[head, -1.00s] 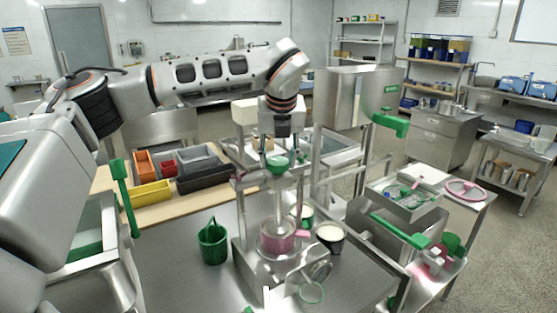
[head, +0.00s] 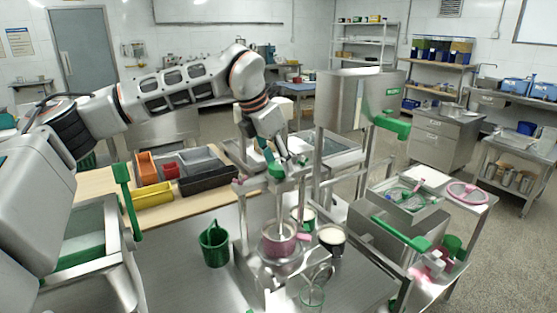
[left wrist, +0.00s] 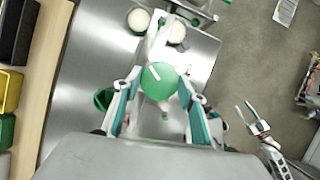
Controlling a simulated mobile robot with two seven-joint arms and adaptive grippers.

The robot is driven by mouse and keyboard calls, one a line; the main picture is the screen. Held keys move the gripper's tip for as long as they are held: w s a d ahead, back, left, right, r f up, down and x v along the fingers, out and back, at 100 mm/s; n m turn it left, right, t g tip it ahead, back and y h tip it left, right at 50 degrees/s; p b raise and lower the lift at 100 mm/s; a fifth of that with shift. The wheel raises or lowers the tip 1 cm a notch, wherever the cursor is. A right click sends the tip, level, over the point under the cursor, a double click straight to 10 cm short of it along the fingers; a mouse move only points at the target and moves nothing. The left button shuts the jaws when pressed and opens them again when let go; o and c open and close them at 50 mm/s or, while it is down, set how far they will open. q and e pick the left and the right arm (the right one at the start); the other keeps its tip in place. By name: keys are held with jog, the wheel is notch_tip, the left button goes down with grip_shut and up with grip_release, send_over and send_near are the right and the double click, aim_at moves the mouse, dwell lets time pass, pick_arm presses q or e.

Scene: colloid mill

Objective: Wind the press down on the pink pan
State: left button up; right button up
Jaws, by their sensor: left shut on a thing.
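The press (head: 243,220) is a metal frame on the steel table, with a green round knob (head: 276,171) on top of its upright screw. The pink pan (head: 276,247) sits low in the frame under the screw; its pink handle sticks out to the right. Whether the press plate touches the pan is hard to tell. My left gripper (head: 279,160) comes down tilted onto the knob. In the left wrist view the green knob (left wrist: 160,80) lies between its two fingertips. My right gripper (left wrist: 249,116) shows at the right of that view, fingers apart and empty.
Bins (head: 153,194) lie on the wooden table behind left. A steel machine with green handles (head: 392,124) stands close on the right.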

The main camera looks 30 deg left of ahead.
pick_arm(q)
jog(key=m+h, duration=0.1)
jog(key=m, duration=0.2)
jog(key=shift+a+m+g, duration=0.1)
jog(key=shift+m+g, duration=0.2)
jog(key=shift+m, duration=0.1)
jog(key=m, duration=0.2)
jog(key=m+g+h, duration=0.1)
jog(key=m, duration=0.1)
jog(key=shift+w+g, duration=0.15)
jog(key=shift+g, duration=0.15)
jog(key=m, duration=0.2)
jog(key=m+g, duration=0.1)
jog(key=m, duration=0.1)
jog(key=shift+w+m+g+h, duration=0.15)
jog(key=shift+m+g+h, duration=0.15)
jog(key=shift+m+h, duration=0.1)
jog(key=shift+m+g, duration=0.6)
jog(key=shift+m, duration=1)
jog(key=shift+a, duration=0.1)
jog(key=o, duration=1.1)
jog(key=shift+o, duration=0.2)
